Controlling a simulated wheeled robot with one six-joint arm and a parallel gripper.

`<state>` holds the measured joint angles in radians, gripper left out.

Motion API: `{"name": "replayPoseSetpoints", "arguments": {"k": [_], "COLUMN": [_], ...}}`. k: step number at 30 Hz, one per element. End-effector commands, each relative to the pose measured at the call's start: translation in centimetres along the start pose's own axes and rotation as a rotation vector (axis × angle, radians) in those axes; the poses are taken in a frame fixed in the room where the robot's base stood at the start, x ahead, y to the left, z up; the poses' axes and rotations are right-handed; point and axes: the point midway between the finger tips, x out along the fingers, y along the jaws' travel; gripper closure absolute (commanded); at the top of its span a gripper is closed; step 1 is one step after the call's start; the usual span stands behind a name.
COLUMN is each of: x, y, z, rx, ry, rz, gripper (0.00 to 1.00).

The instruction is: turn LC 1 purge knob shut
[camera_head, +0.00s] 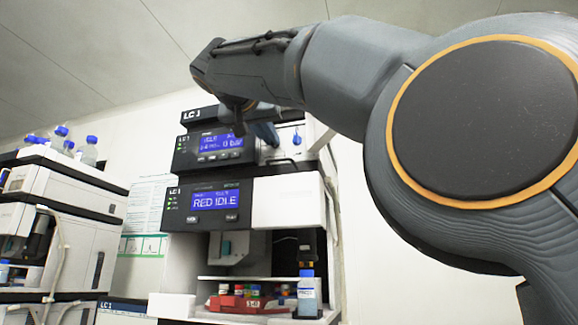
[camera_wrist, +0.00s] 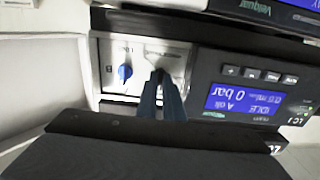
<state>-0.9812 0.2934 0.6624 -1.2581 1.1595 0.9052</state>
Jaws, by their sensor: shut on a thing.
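The LC 1 pump module (camera_head: 183,160) is at the top of the stack, with a lit display (camera_head: 215,140) and a pale panel to its right. My gripper (camera_head: 266,138) reaches down to this panel. In the wrist view, which shows the module upside down, my gripper (camera_wrist: 160,78) has its fingers close together against the panel. They are shut on a knob that they almost wholly hide. A separate blue knob (camera_head: 296,138) sits just right of the fingers in the head view. It shows left of them in the wrist view (camera_wrist: 125,72), untouched.
Below is a module reading RED IDLE (camera_head: 214,200) with a white door (camera_head: 288,202). A red tray (camera_head: 240,304) of vials and a bottle (camera_head: 308,295) stand lower. Another instrument stack (camera_head: 60,215) with bottles on top stands at left.

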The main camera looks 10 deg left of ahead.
Motion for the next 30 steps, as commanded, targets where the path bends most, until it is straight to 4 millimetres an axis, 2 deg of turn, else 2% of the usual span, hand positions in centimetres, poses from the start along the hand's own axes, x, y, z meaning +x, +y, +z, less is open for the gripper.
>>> {"name": "replayPoseSetpoints", "arguments": {"k": [7, 9, 11, 22, 30], "x": [0.0, 0.0, 0.0, -0.5, -4.5], "y": [-0.1, -0.1, 0.0, -0.1, -0.1], "z": [0.1, 0.1, 0.1, 0.1, 0.1], "rx": [0.001, 0.001, 0.001, 0.000, 0.001], "ry": [-0.002, -0.002, -0.002, -0.001, -0.001], "rz": [0.000, 0.000, 0.000, -0.001, -0.004], "gripper": [1.00, 0.85, 0.74, 0.74, 0.74]}}
